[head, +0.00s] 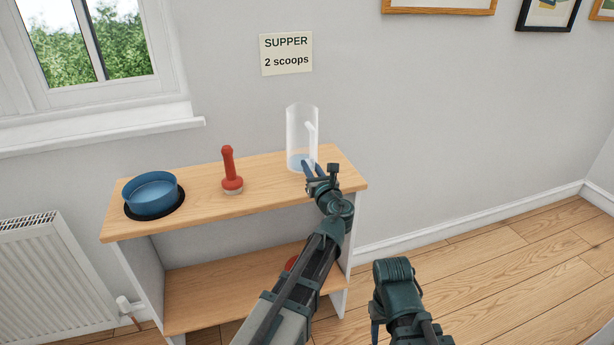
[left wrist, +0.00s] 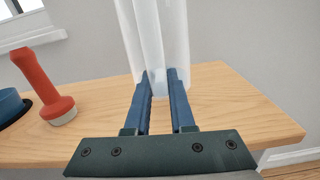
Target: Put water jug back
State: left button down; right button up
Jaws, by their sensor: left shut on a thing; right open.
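The left wrist view shows the two blue fingers (left wrist: 159,82) against the jug (left wrist: 160,35). My right gripper (head: 378,318) is open and empty, low in front of the shelf's right side.
A blue bowl (head: 151,194) sits on a black mat at the top's left end. A red scoop-like thing (head: 229,168) stands between bowl and jug. A red thing (head: 291,263) on the lower shelf is mostly hidden by my arm. A sign (head: 286,53) reads "SUPPER 2 scoops".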

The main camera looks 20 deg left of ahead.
pick_arm(q)
jog(key=shift+f+b, duration=1.8)
jog(key=shift+f, duration=0.1)
jog(key=shift+r, duration=0.15)
jog(key=c, duration=0.8)
grip_release()
jog(key=shift+o, duration=0.2)
jog(key=shift+s, duration=0.15)
